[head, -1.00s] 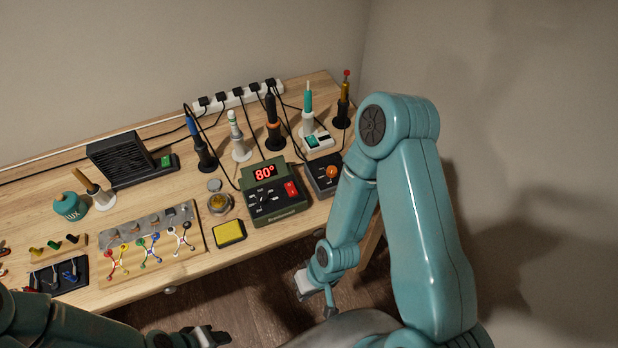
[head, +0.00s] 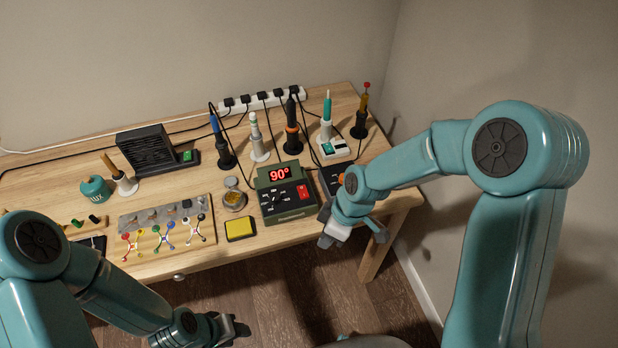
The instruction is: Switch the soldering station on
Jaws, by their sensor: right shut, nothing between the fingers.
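The soldering station (head: 286,205) is a dark green box on the table with a red lit display (head: 280,174) reading 90°.
A yellow pad (head: 240,228) lies left of the station. A dark box (head: 328,178), partly behind my right arm, stands to its right. Several irons in stands and a white power strip (head: 262,99) are behind it. A board with helping-hand clips (head: 187,231) lies further left.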

